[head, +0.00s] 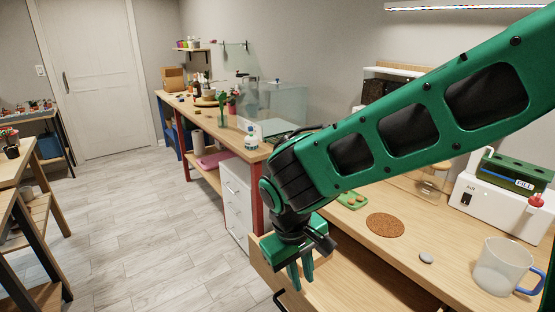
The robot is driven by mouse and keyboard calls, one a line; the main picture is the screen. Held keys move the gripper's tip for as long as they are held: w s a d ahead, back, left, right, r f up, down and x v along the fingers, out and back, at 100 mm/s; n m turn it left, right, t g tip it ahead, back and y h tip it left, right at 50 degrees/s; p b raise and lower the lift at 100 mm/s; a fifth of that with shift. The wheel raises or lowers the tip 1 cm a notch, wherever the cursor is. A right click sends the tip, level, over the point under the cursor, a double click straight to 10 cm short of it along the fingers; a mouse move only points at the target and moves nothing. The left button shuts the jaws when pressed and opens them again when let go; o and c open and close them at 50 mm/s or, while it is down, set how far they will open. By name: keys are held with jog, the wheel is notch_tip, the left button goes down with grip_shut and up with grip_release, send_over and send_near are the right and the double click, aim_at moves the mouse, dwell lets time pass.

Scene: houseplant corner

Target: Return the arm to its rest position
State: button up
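My gripper (301,277) hangs at the end of my green arm, near the middle of the head view, fingers pointing down. It is in front of the near wooden workbench (350,275), by its left edge. The two green fingers look close together with a narrow gap at most. I see nothing held between them, but at this angle I cannot tell how far they are apart. My arm reaches in from the upper right and hides part of the bench and wall.
The workbench carries a cork mat (385,225), a grey stone (426,257), a clear jug (497,268) with a blue handle, a green tray (352,200) and a white machine (500,208). A glass tank (275,105) stands behind. The floor (150,225) at left is clear.

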jog(key=s+d+r+m+g, duration=0.1)
jog(key=d+r+m, duration=0.15)
jog(key=d, duration=0.85)
jog(key=d+r+m, duration=0.2)
jog(key=d+m, duration=0.1)
jog(key=d, duration=0.7)
jog(key=s+d+r+m+y, duration=0.2)
jog(key=s+d+m, duration=0.5)
jog(key=s+d, duration=0.7)
jog(key=shift+s+d, duration=0.2)
jog(key=shift+s, duration=0.45)
jog(key=shift+w+f, duration=0.1)
jog(key=shift+w, duration=0.05)
jog(key=shift+w+f, duration=0.2)
jog(key=shift+w, duration=0.3)
